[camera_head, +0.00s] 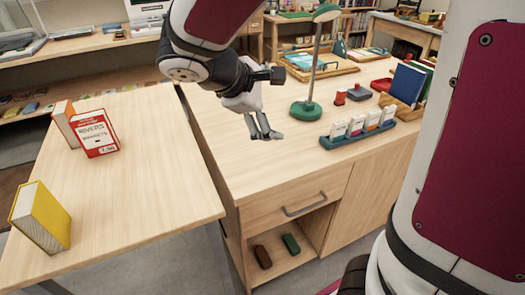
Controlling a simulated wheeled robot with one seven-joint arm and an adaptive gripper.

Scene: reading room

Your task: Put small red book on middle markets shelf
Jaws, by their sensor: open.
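A red book (96,134) with a white label stands upright on the light wooden table at the left. The label's large word looks like "RIVERS"; the smaller print is hard to read. My gripper (265,134) is open and empty above the wooden desk, to the right of the red book and well apart from it. Shelving (90,45) with several small items runs along the back left. I cannot tell which shelf is the middle markets shelf.
An orange book (64,120) stands against the red one. A yellow book (40,217) stands at the table's near left. On the desk are a green lamp (306,110), a teal card holder (371,134) and blue book (405,83). The desk's left front is clear.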

